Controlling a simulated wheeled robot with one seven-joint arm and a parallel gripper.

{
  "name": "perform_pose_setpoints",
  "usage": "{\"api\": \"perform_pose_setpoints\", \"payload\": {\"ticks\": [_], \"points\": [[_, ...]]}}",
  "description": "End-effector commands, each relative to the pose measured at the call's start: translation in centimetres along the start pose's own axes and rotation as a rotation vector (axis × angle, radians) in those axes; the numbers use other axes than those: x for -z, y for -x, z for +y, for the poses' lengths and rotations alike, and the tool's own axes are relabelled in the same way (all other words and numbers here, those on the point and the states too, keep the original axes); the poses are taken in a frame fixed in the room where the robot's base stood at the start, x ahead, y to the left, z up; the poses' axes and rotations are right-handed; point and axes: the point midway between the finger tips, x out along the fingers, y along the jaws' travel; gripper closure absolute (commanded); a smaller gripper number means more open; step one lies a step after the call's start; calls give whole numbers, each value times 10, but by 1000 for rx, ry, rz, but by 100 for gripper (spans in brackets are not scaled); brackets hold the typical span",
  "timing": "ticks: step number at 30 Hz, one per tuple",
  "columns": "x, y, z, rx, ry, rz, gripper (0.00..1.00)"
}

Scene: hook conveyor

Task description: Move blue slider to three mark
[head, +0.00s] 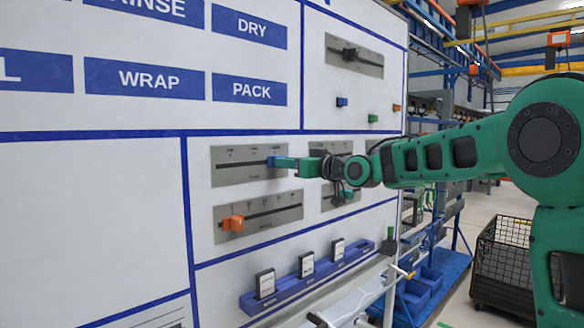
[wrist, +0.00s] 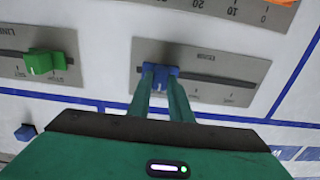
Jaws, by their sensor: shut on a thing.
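The blue slider (head: 271,161) is on the upper grey scale plate (head: 235,166), near the right end of its slot in the head view. My gripper (head: 275,162) reaches in from the right and is shut on the blue slider. In the wrist view, the two green fingers (wrist: 160,84) close around the blue slider (wrist: 160,71), near the left end of the slot in that picture. The plate (wrist: 225,80) has small tick labels, too small to read, so I cannot tell which mark the slider is at.
An orange slider (head: 233,222) is on the plate just below. A green slider (wrist: 44,63) is on the neighbouring plate in the wrist view. A blue rack (head: 310,278) with white cards juts out lower down. A black wire basket (head: 505,265) stands at the right.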

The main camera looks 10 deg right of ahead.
Motion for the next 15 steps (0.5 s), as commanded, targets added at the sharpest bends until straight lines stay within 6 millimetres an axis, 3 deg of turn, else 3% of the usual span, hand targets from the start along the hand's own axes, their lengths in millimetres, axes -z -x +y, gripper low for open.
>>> {"api": "perform_pose_setpoints", "payload": {"ticks": [8,9,11,15], "points": [[0,0,7,-14,3,0,100],[0,0,7,-15,3,0,79],[0,0,7,-15,3,0,65],[0,0,4,-11,3,0,62]]}}
